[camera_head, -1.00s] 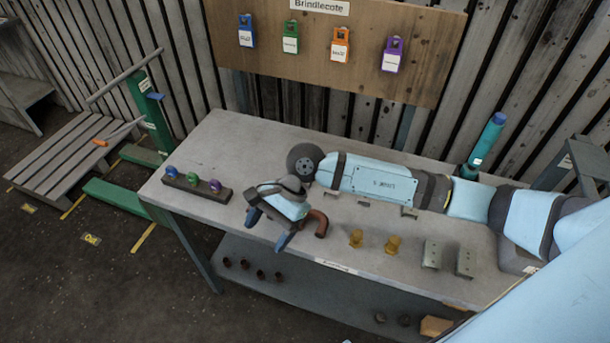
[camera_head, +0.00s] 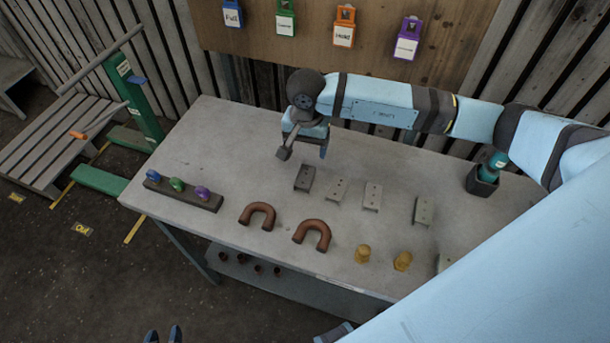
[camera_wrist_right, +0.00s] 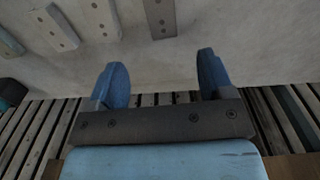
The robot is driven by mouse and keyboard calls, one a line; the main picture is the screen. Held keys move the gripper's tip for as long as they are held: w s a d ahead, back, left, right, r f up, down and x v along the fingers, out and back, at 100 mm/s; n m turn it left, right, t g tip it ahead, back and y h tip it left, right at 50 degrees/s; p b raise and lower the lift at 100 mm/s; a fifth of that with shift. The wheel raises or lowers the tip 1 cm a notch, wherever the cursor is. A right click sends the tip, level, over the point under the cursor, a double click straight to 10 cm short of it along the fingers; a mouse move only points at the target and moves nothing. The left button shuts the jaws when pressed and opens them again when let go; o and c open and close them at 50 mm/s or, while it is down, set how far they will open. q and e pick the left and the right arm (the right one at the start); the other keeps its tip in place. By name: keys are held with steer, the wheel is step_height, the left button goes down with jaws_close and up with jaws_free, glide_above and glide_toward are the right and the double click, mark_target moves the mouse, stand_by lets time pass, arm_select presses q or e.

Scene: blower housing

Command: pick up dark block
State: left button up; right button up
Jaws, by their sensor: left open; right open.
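The dark block (camera_head: 305,178) is a small dark grey piece with holes in its top, lying on the grey table (camera_head: 225,150). It also shows at the top of the right wrist view (camera_wrist_right: 160,17), beyond the fingertips. My right gripper (camera_head: 304,154) is open and empty, its fingers just behind and above the dark block, apart from it. Both its blue fingers (camera_wrist_right: 162,75) show in the right wrist view with nothing between them. My left gripper (camera_head: 163,334) shows only as two separated fingertips at the bottom edge, open and empty, off the table's front.
Several lighter grey blocks (camera_head: 338,190) lie right of the dark one. Two brown U-shaped pipes (camera_head: 258,215) and two yellow knobs (camera_head: 363,253) lie nearer the front. A dark rack (camera_head: 184,195) with coloured pieces is at left. A bottle (camera_head: 492,167) stands in a dark holder at right.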

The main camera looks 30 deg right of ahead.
steer(key=b, duration=0.2)
glide_above(306, 175)
step_height(306, 175, down, 6)
steer(key=shift+r, duration=0.2)
steer(key=shift+w+f, duration=0.1)
steer(key=shift+f, duration=0.35)
step_height(306, 175, down, 5)
steer(key=shift+r+b, duration=0.1)
steer(key=shift+b, duration=0.8)
steer(key=shift+r, duration=0.1)
steer(key=c, duration=1.1)
